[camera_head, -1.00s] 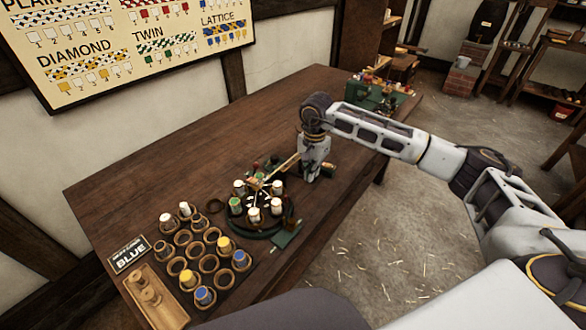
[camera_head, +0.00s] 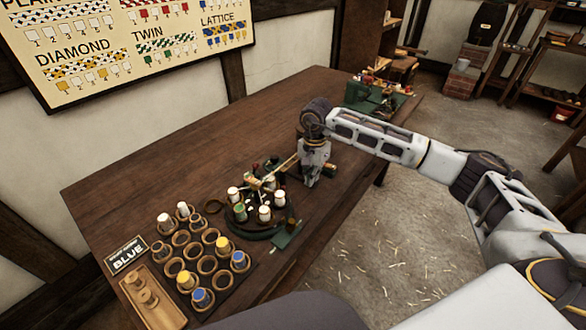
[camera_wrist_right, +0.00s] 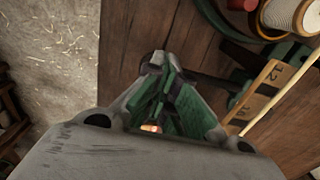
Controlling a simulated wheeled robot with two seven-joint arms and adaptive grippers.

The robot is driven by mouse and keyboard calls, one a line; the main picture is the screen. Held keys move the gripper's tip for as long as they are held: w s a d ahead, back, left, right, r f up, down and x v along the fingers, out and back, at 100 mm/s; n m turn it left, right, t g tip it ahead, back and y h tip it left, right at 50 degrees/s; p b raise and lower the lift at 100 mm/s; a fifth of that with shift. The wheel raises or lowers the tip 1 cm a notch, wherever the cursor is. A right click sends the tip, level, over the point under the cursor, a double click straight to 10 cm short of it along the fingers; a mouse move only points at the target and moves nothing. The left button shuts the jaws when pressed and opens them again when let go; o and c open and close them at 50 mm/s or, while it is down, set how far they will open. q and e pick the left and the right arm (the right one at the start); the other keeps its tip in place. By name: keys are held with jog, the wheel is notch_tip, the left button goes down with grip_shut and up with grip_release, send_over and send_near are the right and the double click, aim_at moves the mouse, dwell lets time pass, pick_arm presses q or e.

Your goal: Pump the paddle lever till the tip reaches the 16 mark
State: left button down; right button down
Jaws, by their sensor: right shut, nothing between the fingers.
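The round dark-green braiding machine (camera_head: 270,228) stands on the table with white and green-topped bobbins around it. A pale wooden arm (camera_head: 285,164) reaches from its middle toward my right gripper. My right gripper (camera_head: 311,183) is shut and empty, pointing down just beyond the machine; it also shows in the right wrist view (camera_wrist_right: 152,62). A dark bar (camera_wrist_right: 212,84) runs beside its fingertips, perhaps the paddle lever; contact cannot be told. A wooden scale block (camera_wrist_right: 262,98) shows the number 12. The tip's reading is hidden. My left gripper is out of view.
A bobbin rack (camera_head: 196,258) and a wooden tray (camera_head: 150,299) lie at the near left beside a BLUE sign (camera_head: 128,256). A green device (camera_head: 366,95) stands at the table's far end. The table's left middle is bare (camera_head: 180,150).

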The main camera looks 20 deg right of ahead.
jog(key=shift+f+b, duration=0.55)
jog(key=shift+f, duration=0.35)
dwell(1.2)
jog(key=shift+r, duration=0.1)
jog(key=shift+w+a+r+p, duration=0.1)
jog(key=shift+r+p, duration=0.75)
jog(key=shift+r, duration=0.85)
jog(key=shift+w+r+p, duration=0.1)
jog(key=shift+r+p, duration=0.75)
jog(key=shift+r, duration=0.85)
jog(key=shift+s+f+b, duration=0.2)
jog(key=shift+f+b, duration=2.05)
jog(key=shift+f, duration=0.95)
